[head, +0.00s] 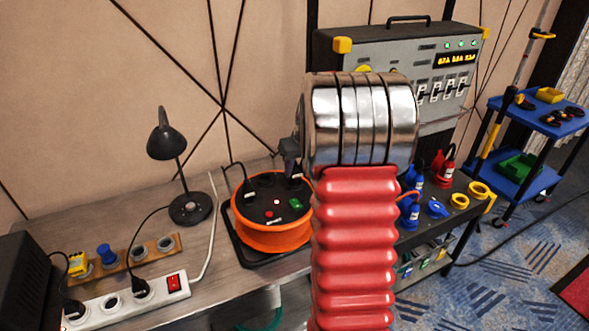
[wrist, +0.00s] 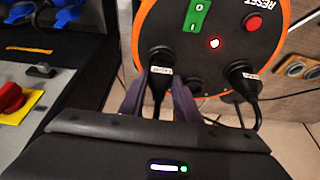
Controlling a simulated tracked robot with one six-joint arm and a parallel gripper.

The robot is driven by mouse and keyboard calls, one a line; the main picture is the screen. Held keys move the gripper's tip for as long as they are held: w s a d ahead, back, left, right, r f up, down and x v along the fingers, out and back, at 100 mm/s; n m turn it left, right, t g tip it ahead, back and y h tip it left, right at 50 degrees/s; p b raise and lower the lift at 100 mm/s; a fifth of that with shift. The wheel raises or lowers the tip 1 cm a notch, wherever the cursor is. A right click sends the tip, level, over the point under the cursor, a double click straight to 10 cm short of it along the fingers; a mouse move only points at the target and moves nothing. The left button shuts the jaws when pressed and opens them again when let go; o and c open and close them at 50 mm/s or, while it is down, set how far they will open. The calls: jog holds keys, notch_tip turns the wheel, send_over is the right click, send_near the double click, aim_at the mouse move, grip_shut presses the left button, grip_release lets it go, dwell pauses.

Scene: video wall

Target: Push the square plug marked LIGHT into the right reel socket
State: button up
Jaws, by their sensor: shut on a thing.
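The black plug (wrist: 160,80) with a small white label is between my gripper's fingers (wrist: 159,97) in the wrist view. My gripper is shut on it. The label is too small to read surely. The plug's front end meets the reel face at the right reel socket, which lies at the left in the wrist view; I cannot tell how deep it sits. In the head view my gripper (head: 291,153) is above the right side of the orange cable reel (head: 272,237), partly hidden by my arm. The reel also shows in the wrist view (wrist: 140,30).
Another labelled black plug (wrist: 242,75) sits in the reel's other side socket. A black desk lamp (head: 176,160) and a white power strip (head: 128,300) stand left of the reel. A grey control box (head: 400,60) and a tool cart (head: 440,215) are to the right.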

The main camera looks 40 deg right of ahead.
jog(key=shift+f, duration=0.9)
dwell(0.5)
jog(key=o, duration=1.2)
jog(key=shift+o, duration=0.8)
jog(key=shift+o, duration=1.4)
jog(key=shift+r, duration=0.15)
jog(key=shift+r, duration=2.9)
jog(key=shift+s+m, duration=0.1)
jog(key=shift+m, duration=0.2)
